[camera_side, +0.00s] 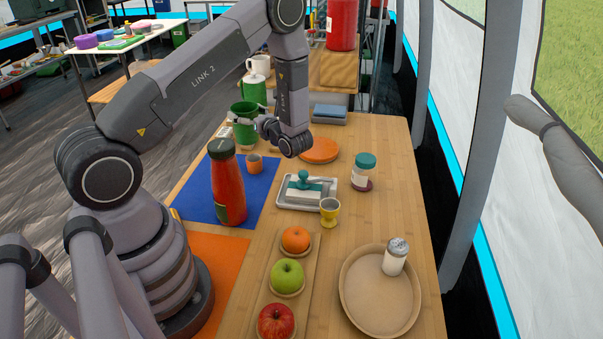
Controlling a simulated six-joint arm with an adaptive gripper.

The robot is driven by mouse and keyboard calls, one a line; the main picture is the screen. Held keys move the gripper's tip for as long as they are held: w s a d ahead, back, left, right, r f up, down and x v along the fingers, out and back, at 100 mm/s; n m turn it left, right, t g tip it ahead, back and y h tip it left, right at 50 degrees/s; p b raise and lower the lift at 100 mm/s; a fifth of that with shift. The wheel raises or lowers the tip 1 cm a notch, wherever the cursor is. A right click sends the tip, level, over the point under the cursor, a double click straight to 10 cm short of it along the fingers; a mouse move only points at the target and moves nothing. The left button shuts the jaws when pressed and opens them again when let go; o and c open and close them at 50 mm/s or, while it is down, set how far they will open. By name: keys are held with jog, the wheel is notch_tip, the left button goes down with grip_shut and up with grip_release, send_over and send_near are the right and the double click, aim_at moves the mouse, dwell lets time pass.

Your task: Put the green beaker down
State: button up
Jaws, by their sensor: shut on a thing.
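The green beaker (243,132) is at the far left edge of the wooden table. My gripper (250,122) is shut on the beaker from its right side, and its fingers cover part of the wall. The beaker looks upright with its open rim up. I cannot tell whether its base touches the table.
A blue mat (258,198) holds a red bottle (228,185) and a small orange cup (254,164) near the beaker. A green canister (254,91) shows behind it. An orange disc (319,151) and a tray (284,199) lie to the right.

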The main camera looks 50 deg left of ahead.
jog(key=w+d+m+t+h, duration=0.5)
jog(key=d+m+t, duration=0.4)
jog(key=d, duration=0.7)
jog(key=w+d+m+t+h, duration=0.3)
jog(key=d+m+t+h, duration=0.6)
jog(key=d, duration=0.6)
jog(key=shift+w+d+f+n+t+y, duration=0.2)
jog(key=shift+w+d+f+n, duration=0.25)
jog(key=shift+w+f, duration=1.7)
jog(key=shift+w+d+f+n+t+y, duration=0.25)
jog(key=shift+w+d+f, duration=0.25)
jog(key=shift+w+f, duration=1.7)
jog(key=shift+w+d+f+n+t+y, duration=0.15)
jog(key=shift+w+d+f+n, duration=0.3)
jog(key=shift+w+f, duration=1.7)
jog(key=shift+w+r, duration=0.25)
jog(key=shift+r, duration=0.05)
jog(key=shift+f, duration=0.15)
jog(key=o, duration=1.1)
